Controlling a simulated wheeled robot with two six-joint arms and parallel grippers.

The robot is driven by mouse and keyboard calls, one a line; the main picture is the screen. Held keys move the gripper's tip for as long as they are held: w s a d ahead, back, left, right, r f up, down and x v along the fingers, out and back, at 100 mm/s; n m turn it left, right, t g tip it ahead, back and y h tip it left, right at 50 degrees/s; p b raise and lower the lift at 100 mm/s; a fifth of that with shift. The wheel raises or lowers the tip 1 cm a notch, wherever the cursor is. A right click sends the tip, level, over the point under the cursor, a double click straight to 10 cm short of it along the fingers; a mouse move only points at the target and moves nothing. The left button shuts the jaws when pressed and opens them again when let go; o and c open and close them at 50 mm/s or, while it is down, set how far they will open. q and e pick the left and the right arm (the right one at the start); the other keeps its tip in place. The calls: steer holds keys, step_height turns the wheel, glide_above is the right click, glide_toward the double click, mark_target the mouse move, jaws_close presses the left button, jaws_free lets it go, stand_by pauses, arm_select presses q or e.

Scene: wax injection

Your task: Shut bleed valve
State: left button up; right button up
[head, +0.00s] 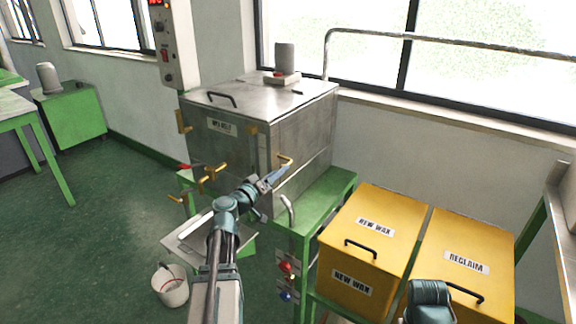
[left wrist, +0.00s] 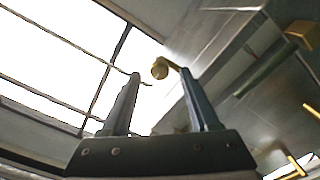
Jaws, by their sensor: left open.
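A steel wax tank (head: 225,150) stands on a green bench. A brass L-shaped lever (head: 284,160), probably the bleed valve handle, sticks out from its front right side. My left gripper (head: 278,176) is open right at this lever. In the left wrist view the lever's round brass end (left wrist: 160,69) shows between the spread fingertips, close to the right finger; I cannot tell whether they touch. Another brass valve (head: 208,176) and a red handle (head: 184,166) sit low on the tank's front.
Yellow bins marked NEW WAX (head: 375,225) and RECLAIM (head: 470,245) stand right of the bench. A white bucket (head: 171,288) stands on the floor.

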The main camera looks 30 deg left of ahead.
arm_select(q)
steer(key=w, duration=0.6)
steer(key=shift+d, duration=0.3)
jaws_close()
